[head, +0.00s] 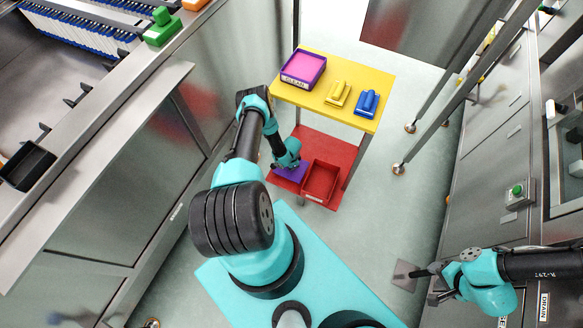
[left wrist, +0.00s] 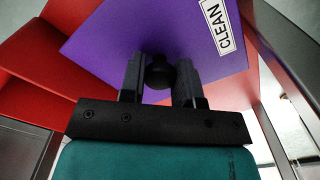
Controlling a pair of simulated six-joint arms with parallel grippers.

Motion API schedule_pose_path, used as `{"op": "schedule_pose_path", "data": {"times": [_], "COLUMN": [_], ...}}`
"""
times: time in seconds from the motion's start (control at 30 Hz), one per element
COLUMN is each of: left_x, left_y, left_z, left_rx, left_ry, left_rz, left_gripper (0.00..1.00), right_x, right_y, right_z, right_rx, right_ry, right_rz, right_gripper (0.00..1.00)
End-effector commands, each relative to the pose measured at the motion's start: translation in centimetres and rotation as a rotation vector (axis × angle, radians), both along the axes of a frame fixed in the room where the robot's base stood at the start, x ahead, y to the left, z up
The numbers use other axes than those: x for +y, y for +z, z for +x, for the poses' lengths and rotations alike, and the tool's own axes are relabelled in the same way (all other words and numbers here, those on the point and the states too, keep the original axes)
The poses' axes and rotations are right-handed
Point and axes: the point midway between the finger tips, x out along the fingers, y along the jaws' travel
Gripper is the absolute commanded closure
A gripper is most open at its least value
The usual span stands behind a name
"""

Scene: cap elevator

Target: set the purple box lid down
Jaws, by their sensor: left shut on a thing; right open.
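The purple box lid (head: 290,172) is at the left part of the red lower shelf (head: 333,147) in the head view. In the left wrist view the purple lid (left wrist: 125,30) fills the upper middle, with a white CLEAN label at its right. My left gripper (left wrist: 159,85) is shut on the lid's round black knob. In the head view my left gripper partly covers the lid. I cannot tell whether the lid touches the shelf. The purple box (head: 303,68), pink inside, stands on the yellow top. My right gripper (head: 428,284) is open and empty at lower right.
A red open bin (head: 320,182) stands on the lower shelf just right of the lid. The yellow top (head: 318,104) above also carries a yellow piece (head: 338,93) and a blue piece (head: 367,102). Cart legs stand near my left arm. Steel counters line both sides.

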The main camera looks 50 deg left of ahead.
Motion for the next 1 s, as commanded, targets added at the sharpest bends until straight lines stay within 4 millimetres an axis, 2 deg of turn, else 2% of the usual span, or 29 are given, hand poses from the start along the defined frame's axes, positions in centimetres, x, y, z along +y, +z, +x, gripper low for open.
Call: {"op": "schedule_pose_path", "data": {"times": [0.07,0.33,0.77,0.8,1.0], "left_x": [0.1,0.0,0.1,0.1,0.1], "left_y": [0.0,-3.2,-3.7,-3.8,-3.7], "left_z": [0.6,0.4,0.4,0.4,0.4], "left_rx": [-0.002,-0.001,-0.001,-0.001,-0.001], "left_ry": [0.0,0.0,0.0,-0.001,0.0], "left_rz": [0.0,-0.001,0.0,0.0,0.0], "left_gripper": [0.93,0.93,0.93,0.69,0.5], "right_x": [0.0,0.0,0.0,0.0,0.0], "right_y": [0.0,0.0,0.0,0.0,0.0], "right_z": [0.0,0.0,0.0,0.0,0.0], "right_rx": [0.0,0.0,0.0,0.0,0.0], "right_ry": [0.0,0.0,0.0,0.0,0.0], "right_rz": [0.0,0.0,0.0,0.0,0.0], "right_gripper": [0.57,0.57,0.57,0.57,0.57]}}
